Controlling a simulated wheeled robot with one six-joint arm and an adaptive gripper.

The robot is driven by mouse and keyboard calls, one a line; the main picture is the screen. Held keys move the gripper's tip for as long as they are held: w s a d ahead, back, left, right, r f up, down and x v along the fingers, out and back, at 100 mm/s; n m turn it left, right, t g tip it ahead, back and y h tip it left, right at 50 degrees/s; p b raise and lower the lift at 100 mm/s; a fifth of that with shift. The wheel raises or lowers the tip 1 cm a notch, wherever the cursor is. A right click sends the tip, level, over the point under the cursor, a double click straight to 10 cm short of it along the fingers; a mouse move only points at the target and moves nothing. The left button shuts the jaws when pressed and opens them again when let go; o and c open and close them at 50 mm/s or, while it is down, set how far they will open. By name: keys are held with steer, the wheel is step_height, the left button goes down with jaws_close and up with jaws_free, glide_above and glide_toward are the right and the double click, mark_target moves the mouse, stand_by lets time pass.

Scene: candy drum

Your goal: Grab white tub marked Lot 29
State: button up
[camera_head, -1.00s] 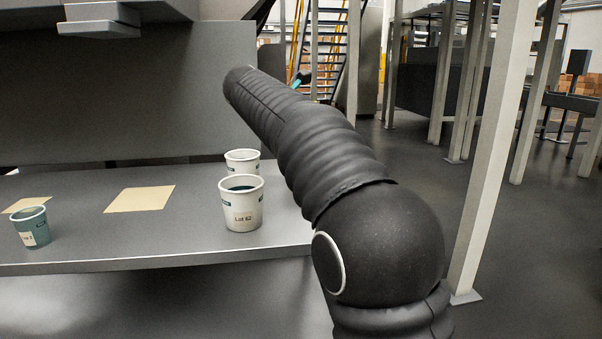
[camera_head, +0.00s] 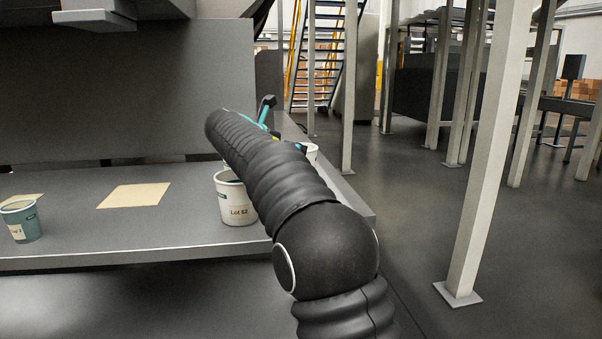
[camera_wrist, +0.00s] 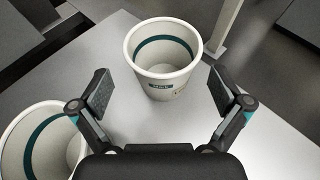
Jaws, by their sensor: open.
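In the wrist view a white tub (camera_wrist: 162,75) with a dark teal band inside stands between the spread fingers of my open gripper (camera_wrist: 159,92). The fingers do not touch it, and its label is too small to read. A second white tub (camera_wrist: 38,145) is cut off at the lower left. In the head view a white tub marked Lot 62 (camera_head: 236,202) stands near the table's front edge. Part of another white tub (camera_head: 311,152) shows behind my arm, beside my mostly hidden gripper (camera_head: 275,125). I cannot read a Lot 29 label anywhere.
A teal tub (camera_head: 21,222) stands at the table's left, near tan squares (camera_head: 134,196) lying flat. The grey table (camera_head: 110,235) ends at the right, with open floor and a white post (camera_head: 490,160) beyond. A grey panel (camera_head: 120,95) rises behind.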

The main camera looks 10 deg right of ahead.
mark_target(312, 152)
steer(key=x, duration=0.6)
steer(key=shift+w+d+f+b, duration=0.1)
steer(key=shift+w+d+b, duration=0.15)
steer(key=shift+b, duration=0.05)
steer(key=c, duration=0.9)
